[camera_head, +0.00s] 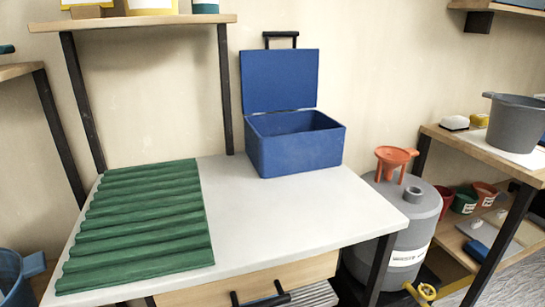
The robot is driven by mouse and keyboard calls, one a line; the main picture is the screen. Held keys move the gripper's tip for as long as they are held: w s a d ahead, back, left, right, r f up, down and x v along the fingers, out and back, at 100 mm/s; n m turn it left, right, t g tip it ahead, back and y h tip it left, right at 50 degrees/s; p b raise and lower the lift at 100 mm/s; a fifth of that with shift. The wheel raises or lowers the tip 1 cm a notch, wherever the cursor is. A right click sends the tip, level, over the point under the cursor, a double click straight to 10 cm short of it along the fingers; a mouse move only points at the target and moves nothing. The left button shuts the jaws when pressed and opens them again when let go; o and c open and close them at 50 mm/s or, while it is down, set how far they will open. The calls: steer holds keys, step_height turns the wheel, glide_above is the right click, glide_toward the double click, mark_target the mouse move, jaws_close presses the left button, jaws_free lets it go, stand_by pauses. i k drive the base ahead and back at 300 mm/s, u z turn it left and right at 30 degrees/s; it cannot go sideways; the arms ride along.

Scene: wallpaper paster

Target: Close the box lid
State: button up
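A blue box (297,155) stands upright at the back right of the white table. Its blue lid (280,80) is raised upright at the box's back edge, so the box is open. A black handle (281,36) sits on the lid's top edge. The box's inside shows in part and looks empty; its floor is hidden. My gripper is not in view.
A green corrugated sheet (140,228) covers the left of the white table (290,215). A shelf (130,22) stands over the table's back left. A grey drum (410,225) with an orange funnel (393,158) stands right of the table. The table front is clear.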

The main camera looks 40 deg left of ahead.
mark_target(272, 80)
steer(key=k, duration=0.3)
steer(key=u, duration=1.3)
steer(key=i, duration=0.5)
steer(key=u, duration=0.05)
steer(key=k, duration=0.5)
steer(key=z, duration=1.5)
steer(key=i, duration=0.95)
steer(key=u, duration=0.75)
